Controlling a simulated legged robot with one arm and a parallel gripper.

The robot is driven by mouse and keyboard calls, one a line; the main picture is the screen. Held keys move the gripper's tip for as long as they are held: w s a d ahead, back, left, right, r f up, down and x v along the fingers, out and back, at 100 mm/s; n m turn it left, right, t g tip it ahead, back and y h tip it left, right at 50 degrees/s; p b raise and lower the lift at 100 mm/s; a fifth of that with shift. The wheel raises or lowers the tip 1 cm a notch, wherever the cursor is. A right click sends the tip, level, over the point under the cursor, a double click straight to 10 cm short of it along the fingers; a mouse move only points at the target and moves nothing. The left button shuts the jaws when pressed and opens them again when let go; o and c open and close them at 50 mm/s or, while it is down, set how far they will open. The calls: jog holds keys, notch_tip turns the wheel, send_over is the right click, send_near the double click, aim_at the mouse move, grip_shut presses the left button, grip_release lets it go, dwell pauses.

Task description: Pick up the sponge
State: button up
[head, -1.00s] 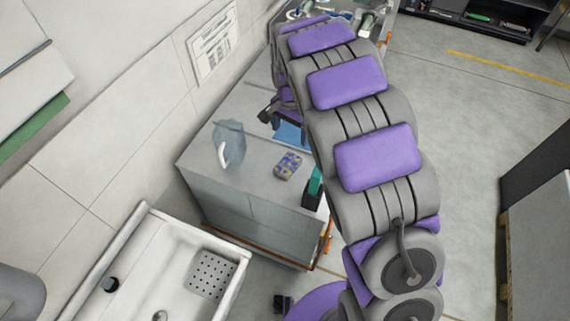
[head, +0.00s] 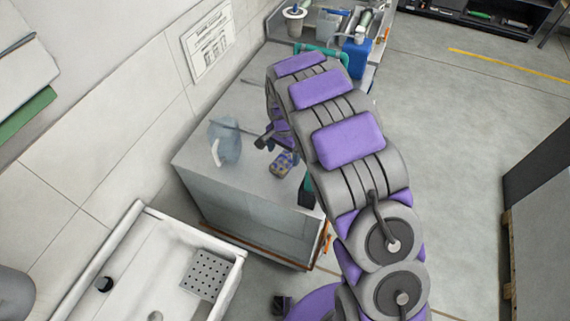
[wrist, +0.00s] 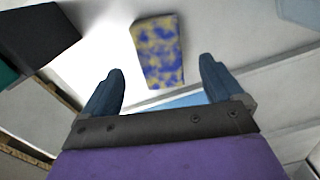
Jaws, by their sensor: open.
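The sponge (head: 284,164) is a small block mottled blue and yellow, lying on the grey cabinet top (head: 243,180) near its right side. In the head view my gripper (head: 265,141) is just beyond it, above the cabinet top, partly hidden by my arm. In the wrist view the sponge (wrist: 158,50) lies ahead of my gripper (wrist: 162,76), roughly centred between the two blue fingers. The fingers are apart with nothing between them. The sponge looks clear of both fingers.
A translucent jug (head: 226,143) with a white handle stands left of the sponge. A dark and teal object (head: 307,190) stands close to its right, partly behind my arm. A white sink (head: 160,262) is at front left.

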aim_at(283, 160)
jog(key=f, duration=0.1)
jog(key=f+b, duration=0.1)
jog(key=f, duration=0.3)
jog(key=shift+a+f+b, duration=0.25)
jog(key=shift+a+b, duration=0.05)
jog(key=shift+a, duration=0.05)
jog(key=shift+d+r, duration=0.1)
jog(key=shift+d, duration=0.35)
jog(key=shift+c, duration=1.2)
jog(key=shift+a, duration=0.3)
jog(key=c, duration=0.6)
jog(key=shift+c, duration=0.9)
jog(key=shift+d+r, duration=0.1)
jog(key=shift+d, duration=0.05)
notch_tip(283, 160, up, 10)
jog(key=shift+f+p, duration=0.1)
jog(key=shift+p, duration=1)
